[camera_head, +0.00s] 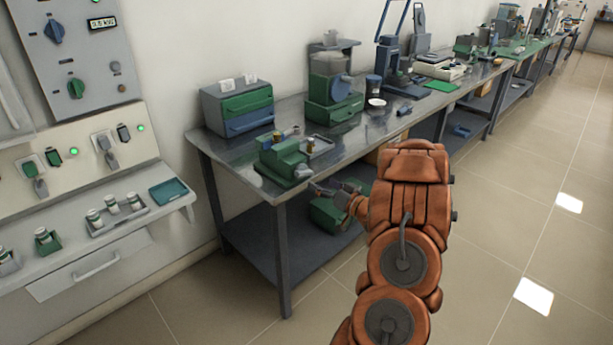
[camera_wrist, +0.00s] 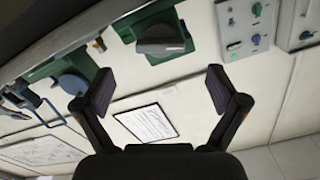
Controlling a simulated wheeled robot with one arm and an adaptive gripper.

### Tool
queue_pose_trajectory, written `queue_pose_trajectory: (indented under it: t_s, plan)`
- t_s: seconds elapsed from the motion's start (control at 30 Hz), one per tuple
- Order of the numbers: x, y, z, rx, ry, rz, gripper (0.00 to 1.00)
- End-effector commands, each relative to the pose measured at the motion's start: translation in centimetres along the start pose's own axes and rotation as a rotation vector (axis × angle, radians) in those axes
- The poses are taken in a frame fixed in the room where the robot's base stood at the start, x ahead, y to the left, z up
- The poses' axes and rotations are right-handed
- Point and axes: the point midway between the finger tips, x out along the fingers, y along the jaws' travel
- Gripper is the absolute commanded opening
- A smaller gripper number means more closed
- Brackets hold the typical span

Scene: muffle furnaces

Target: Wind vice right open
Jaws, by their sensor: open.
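A green vice-like block (camera_head: 283,160) sits at the near front corner of the metal bench, with a small light part on its side facing my gripper. I cannot tell how far its jaws stand apart. My gripper (camera_head: 330,188) is just to the right of it, at the bench's front edge. In the wrist view my gripper (camera_wrist: 159,88) has its two fingers wide apart with nothing between them. Beyond the fingertips, a green body with a dark grey handle-like part (camera_wrist: 160,47) shows at the top; it is probably the vice. A clear gap shows between it and the fingers.
The metal bench (camera_head: 230,151) carries a green-and-blue drawer box (camera_head: 238,108) and a green machine with a blue disc (camera_head: 332,88). A small tray (camera_head: 320,146) lies behind the vice. A furnace panel (camera_head: 75,50) stands left. The floor (camera_head: 500,220) on the right is clear.

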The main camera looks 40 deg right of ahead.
Motion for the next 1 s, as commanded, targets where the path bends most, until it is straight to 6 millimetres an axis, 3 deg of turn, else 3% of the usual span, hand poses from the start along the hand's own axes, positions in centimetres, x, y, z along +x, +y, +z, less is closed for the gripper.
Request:
queue_pose_trajectory:
  t_s: [0.5,0.9,1.0]
  plan:
    - [6.6,-0.2,0.0,-0.002,-0.002,-0.002,0.96]
    - [7.2,-0.1,0.1,-0.002,-0.003,0.002,0.96]
    - [7.2,0.0,0.1,-0.002,-0.003,0.002,0.86]
